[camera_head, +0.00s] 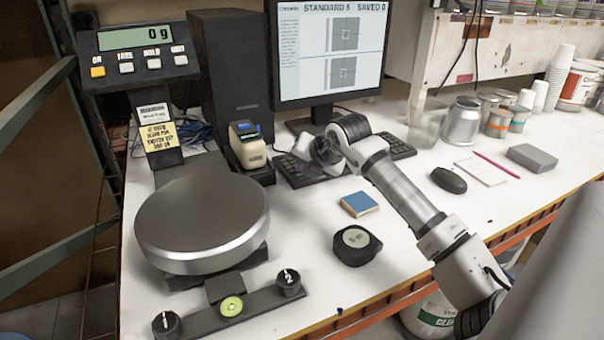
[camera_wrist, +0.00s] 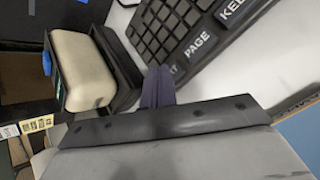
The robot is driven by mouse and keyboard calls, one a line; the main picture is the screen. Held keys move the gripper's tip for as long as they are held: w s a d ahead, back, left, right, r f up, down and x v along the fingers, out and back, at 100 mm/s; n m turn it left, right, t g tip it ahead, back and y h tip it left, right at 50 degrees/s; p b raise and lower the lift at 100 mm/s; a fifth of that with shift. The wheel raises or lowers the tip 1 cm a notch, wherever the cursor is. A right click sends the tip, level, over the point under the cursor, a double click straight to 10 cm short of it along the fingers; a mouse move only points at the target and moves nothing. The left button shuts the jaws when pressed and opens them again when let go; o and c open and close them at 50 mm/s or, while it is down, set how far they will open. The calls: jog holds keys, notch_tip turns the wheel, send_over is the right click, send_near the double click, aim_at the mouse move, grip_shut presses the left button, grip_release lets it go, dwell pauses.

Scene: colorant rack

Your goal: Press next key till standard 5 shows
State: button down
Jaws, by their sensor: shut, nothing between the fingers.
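The monitor (camera_head: 330,50) stands at the back and its screen reads "STANDARD 5" and "SAVED 0", with two grey patches below. The dark keyboard (camera_head: 297,179) lies in front of it, partly hidden by my arm. In the wrist view, the keyboard (camera_wrist: 165,32) shows large keys labelled "PAGE" and, partly cut off, "KEE". A label ending in "T" shows beside my fingertips. My gripper (camera_wrist: 157,86) is shut and empty, its fingertips at the keyboard's near corner, at or over that key. I cannot tell whether they touch it.
A beige handheld device (camera_head: 247,145) sits in a dark cradle left of the keyboard; it also shows close in the wrist view (camera_wrist: 82,70). A round scale (camera_head: 202,215) stands at left. A black puck (camera_head: 356,244), a blue block (camera_head: 359,204) and a mouse (camera_head: 448,180) lie nearby.

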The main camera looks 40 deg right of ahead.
jog(key=shift+r, duration=0.7)
jog(key=shift+r, duration=0.1)
notch_tip(320, 180, up, 5)
jog(key=shift+f+p, duration=0.1)
jog(key=shift+p, duration=0.9)
jog(key=shift+f, duration=0.1)
